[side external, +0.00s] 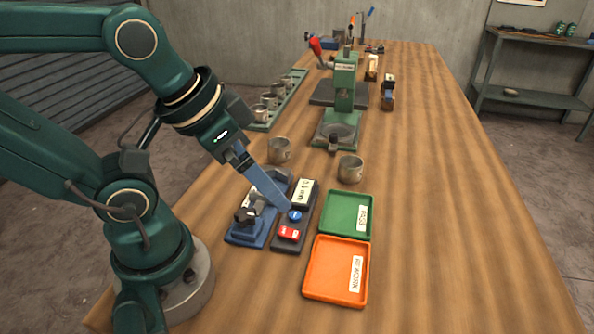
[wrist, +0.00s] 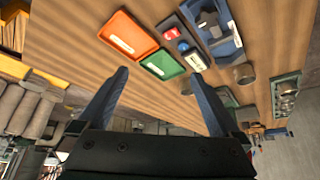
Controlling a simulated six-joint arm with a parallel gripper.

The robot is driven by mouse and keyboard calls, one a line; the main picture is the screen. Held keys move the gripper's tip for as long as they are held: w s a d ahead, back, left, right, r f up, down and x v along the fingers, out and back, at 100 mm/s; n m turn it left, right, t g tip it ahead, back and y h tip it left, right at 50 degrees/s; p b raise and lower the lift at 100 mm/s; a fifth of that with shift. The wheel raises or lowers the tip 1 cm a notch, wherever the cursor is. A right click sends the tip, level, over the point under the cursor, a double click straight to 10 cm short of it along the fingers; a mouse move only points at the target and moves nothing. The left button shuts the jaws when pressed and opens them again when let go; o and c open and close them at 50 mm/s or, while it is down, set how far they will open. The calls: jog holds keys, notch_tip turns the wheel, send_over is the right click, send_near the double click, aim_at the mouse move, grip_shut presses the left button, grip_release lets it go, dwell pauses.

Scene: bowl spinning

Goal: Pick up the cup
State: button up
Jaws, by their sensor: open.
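Two grey metal cups stand upright on the wooden table. One cup (side external: 279,150) is behind the blue fixture and also shows in the wrist view (wrist: 243,74). The other cup (side external: 350,170) stands between the green press and the green tray; it appears small in the wrist view (wrist: 187,88). My gripper (side external: 285,205) is tilted downward, its blue fingers over the button panel in the side view. In the wrist view, the gripper (wrist: 159,75) has its fingers wide apart with nothing between them. Both cups are clear of the fingers.
A green tray (side external: 341,215) and orange tray (side external: 336,271) lie right of the button panel (side external: 293,235) and blue fixture (side external: 252,228). A green press (side external: 344,95) stands behind the cups. A rack (side external: 260,126) holds several more cups. The table's right side is clear.

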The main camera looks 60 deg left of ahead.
jog(key=w+a+r+n+t, duration=0.1)
jog(key=w+r+n+t, duration=0.1)
jog(key=w+r, duration=0.4)
jog(key=n+g+y, duration=0.2)
jog(key=n+g, duration=0.1)
send_over(351, 162)
jog(key=s+d, duration=0.3)
jog(key=s, duration=0.1)
jog(key=f, duration=1.5)
jog(key=shift+w+a+f, duration=0.1)
jog(key=shift+w+f, duration=0.15)
jog(key=shift+n, duration=0.3)
jog(key=shift+x, duration=2.55)
jog(key=shift+s+f, duration=0.1)
jog(key=shift+s, duration=0.1)
jog(key=c, duration=1.4)
